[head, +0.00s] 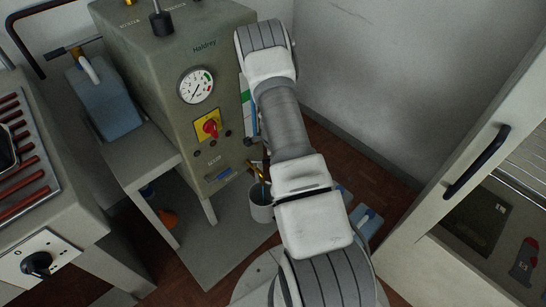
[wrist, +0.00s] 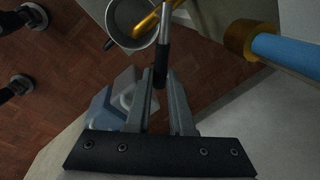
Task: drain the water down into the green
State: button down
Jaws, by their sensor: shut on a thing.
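The grey-green boiler (head: 175,90) stands left of my arm. On its side edge is an upright level strip with a green band (head: 246,92), partly hidden by my arm. In the wrist view a blue-filled tube (wrist: 288,52) in a brass collar (wrist: 250,40) shows at upper right. A brass drain pipe (wrist: 150,20) reaches over a grey bucket (wrist: 117,20), also seen below the boiler (head: 261,208). My gripper (wrist: 162,82) is shut on the dark-tipped drain lever (wrist: 163,45). In the head view my arm hides most of the gripper. Water flow cannot be made out.
A round dial (head: 196,85) and a red knob on a yellow plate (head: 208,126) are on the boiler front. A white cabinet with a black handle (head: 477,162) stands at right. Wood floor lies between.

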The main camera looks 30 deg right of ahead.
jog(key=c, duration=0.8)
grip_release()
jog(key=s+r+p, duration=0.1)
jog(key=r+p, duration=0.1)
jog(key=r, duration=0.3)
jog(key=s+a+r+p, duration=0.1)
jog(key=r+p, duration=0.1)
jog(key=r, duration=0.4)
jog(key=s+r+p, duration=0.1)
jog(key=r, duration=0.5)
jog(key=shift+a+p, duration=0.4)
